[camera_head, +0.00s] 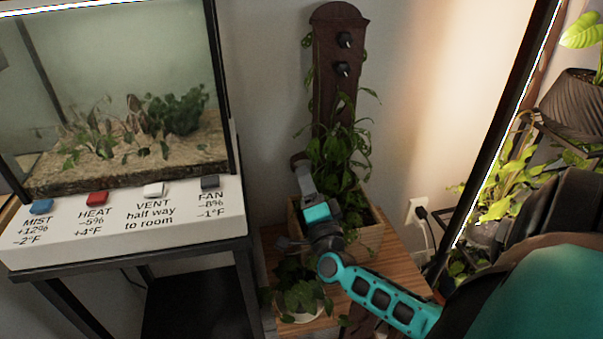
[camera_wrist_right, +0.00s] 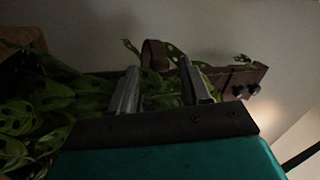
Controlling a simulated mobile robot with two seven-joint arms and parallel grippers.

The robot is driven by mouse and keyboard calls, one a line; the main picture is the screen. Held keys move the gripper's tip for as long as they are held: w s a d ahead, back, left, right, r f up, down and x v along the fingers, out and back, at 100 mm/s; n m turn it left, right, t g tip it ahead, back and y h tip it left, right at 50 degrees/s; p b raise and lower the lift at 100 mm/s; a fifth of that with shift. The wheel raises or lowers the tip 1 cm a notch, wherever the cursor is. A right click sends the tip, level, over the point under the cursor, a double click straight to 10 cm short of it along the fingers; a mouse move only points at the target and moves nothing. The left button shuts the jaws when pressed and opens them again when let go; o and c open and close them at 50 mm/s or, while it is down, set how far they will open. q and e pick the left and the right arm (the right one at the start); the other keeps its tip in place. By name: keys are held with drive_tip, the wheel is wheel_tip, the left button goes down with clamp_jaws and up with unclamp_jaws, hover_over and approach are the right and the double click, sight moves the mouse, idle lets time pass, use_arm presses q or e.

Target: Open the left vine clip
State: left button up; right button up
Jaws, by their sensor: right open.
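The left vine clip (camera_wrist_right: 155,54) looks like a curved brown band at the edge of the dark brown plant board (camera_head: 332,95). In the head view a small dark rounded part (camera_head: 299,158) at the board's left edge, at my gripper's tip, appears to be this clip. My right gripper (camera_head: 303,172) is in front of the planter. In the wrist view its two grey fingers (camera_wrist_right: 160,84) are apart, with the clip showing between and just beyond their tips. I cannot tell whether they touch, or whether the clip is latched. My left gripper is not in view.
Two black knobs (camera_head: 343,55) stick out of the board's upper part. A leafy vine (camera_head: 340,150) grows up it from a wooden planter (camera_head: 371,238). A small potted plant (camera_head: 300,295) stands in front. A terrarium (camera_head: 120,120) stands left, lit shelves right.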

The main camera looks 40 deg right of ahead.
drive_tip(key=shift+x, duration=1.8)
drive_tip(key=shift+a, duration=0.1)
clamp_jaws()
